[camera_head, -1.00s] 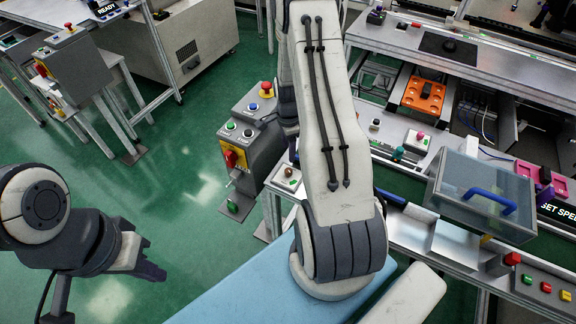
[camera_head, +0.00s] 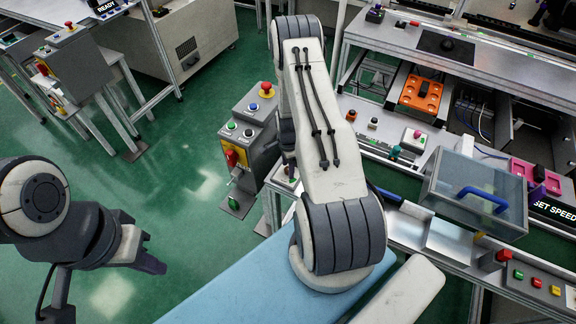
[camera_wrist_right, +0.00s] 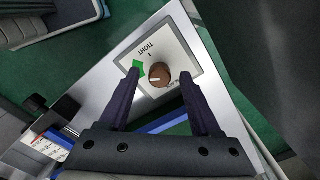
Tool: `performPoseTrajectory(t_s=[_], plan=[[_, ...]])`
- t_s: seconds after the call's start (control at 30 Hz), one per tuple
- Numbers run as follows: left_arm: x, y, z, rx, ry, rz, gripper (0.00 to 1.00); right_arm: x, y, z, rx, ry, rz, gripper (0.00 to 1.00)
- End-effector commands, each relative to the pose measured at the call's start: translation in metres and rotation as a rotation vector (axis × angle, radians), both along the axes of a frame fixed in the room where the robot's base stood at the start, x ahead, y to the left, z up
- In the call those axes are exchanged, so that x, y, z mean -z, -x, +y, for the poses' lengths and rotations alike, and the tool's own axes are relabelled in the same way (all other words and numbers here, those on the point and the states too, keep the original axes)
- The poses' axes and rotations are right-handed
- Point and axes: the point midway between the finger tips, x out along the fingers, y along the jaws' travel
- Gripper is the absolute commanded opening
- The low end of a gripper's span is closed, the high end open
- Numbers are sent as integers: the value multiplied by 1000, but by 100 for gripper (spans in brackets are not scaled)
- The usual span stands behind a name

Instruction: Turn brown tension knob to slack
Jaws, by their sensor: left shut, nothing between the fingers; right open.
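The brown tension knob (camera_wrist_right: 160,74) sits on a white plate (camera_wrist_right: 172,43) in the right wrist view. The word TIGHT is printed above and left of it; lettering on its right is partly hidden by a finger. A small pale mark shows on the knob's left side. My right gripper (camera_wrist_right: 160,80) is open, one finger on either side of the knob in the picture; I cannot tell whether they touch it. In the head view my right arm hides most of the knob's plate. My left gripper (camera_head: 152,263) is shut and empty, over the floor at lower left.
In the head view, a grey control box (camera_head: 248,135) with buttons stands left of my right arm. A clear-lidded box (camera_head: 472,195) with a blue handle is on the bench at right. Green floor is open at left.

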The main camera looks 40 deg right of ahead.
Motion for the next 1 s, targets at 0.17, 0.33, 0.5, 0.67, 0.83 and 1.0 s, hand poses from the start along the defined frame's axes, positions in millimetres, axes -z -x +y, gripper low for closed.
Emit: performPoseTrajectory(t_s=[0.17, 0.33, 0.5, 0.67, 0.83, 1.0], plan=[[0, 0, 0, 0, 0, 0, 0, 0, 0, 0, 0, 0, 0, 34], [0, 0, 0, 0, 0, 0, 0, 0, 0, 0, 0, 0, 0, 0], [1, 0, 0, 0, 0, 0, 0, 0, 0, 0, -10, 0, 0, 0], [6, 0, 0, -1, 0, 0, 0, 1, 0, 0, -54, 0, 0, 0], [15, 0, 0, -2, 0, 0, 0, 2, 0, 0, -153, 0, 0, 0], [26, 0, 0, -4, 0, 0, 0, 2, 0, 0, -299, 1, -1, 0]])
